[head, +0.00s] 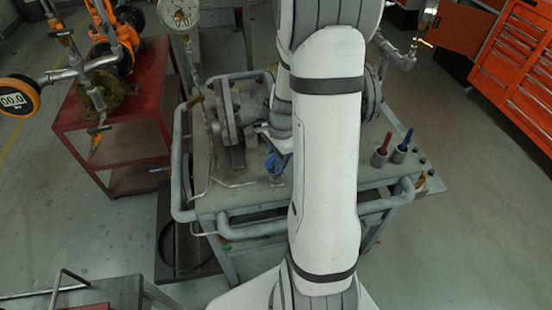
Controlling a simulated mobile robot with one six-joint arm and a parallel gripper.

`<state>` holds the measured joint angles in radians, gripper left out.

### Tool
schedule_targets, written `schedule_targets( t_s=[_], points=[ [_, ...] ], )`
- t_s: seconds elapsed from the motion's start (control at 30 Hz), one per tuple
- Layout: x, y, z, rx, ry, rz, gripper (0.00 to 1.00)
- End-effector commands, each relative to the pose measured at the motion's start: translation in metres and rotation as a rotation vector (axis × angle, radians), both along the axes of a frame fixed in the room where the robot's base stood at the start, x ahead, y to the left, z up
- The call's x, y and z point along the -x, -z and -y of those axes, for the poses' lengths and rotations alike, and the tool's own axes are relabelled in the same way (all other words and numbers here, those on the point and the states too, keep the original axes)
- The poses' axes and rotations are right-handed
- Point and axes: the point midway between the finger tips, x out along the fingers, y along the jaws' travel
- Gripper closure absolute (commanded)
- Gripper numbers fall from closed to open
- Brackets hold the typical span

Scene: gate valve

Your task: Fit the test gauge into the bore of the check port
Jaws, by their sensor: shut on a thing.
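The end of my arm reaches down behind my large white arm link, over the bench. My gripper (277,146) shows only in part, beside the grey flanged valve body, and its fingertips are hard to make out. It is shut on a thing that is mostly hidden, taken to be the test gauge. A small blue round part (273,163) shows just below the gripper. I cannot tell whether it belongs to the held thing or to the bench. The check port and its bore cannot be made out, so how the gauge stands to the bore is not visible.
The grey valve (240,108) lies on a metal bench (235,198) with tube rails. A red-handled tool (384,146) and a blue-handled tool (404,142) stand in holders at right. A white dial gauge (179,14) rises behind. A red cart (135,148) stands left, an orange cabinet (515,65) right.

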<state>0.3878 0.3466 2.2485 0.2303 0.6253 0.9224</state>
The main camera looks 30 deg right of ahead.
Motion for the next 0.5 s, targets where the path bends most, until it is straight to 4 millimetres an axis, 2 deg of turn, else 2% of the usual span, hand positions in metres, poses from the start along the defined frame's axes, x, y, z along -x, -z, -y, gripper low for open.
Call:
schedule_targets(
  t_s=[0.5],
  points=[
    [-0.0001, 0.0056, 0.0002, 0.0, 0.0, 0.0, 1.0]
  ],
)
